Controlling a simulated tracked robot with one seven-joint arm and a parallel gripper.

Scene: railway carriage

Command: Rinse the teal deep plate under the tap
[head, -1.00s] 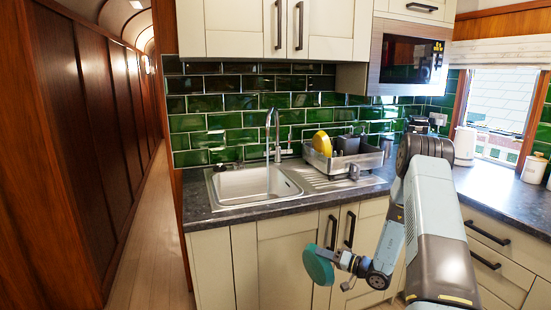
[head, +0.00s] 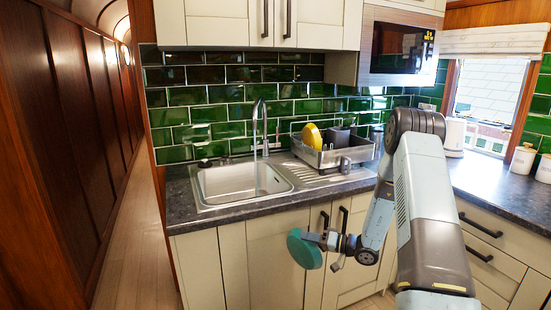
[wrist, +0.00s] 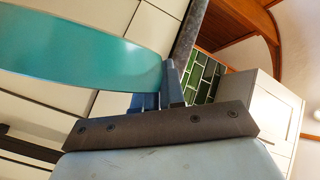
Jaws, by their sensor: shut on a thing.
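The teal deep plate (head: 304,249) is held on edge by my gripper (head: 323,241), in front of the cabinet doors and below the counter top. In the wrist view the plate (wrist: 90,48) reaches from the left edge to my gripper's fingers (wrist: 160,95), which are shut on its rim. The tap (head: 259,125) is a tall curved chrome spout behind the sink (head: 243,184). The sink basin is up and to the left of the plate and looks empty.
A dish rack (head: 333,153) with a yellow plate (head: 312,136) and dark items stands right of the sink. A kettle (head: 455,134) and canisters (head: 522,158) stand further right. Cabinet doors (head: 275,262) are close behind the plate. A corridor floor (head: 128,215) is clear at left.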

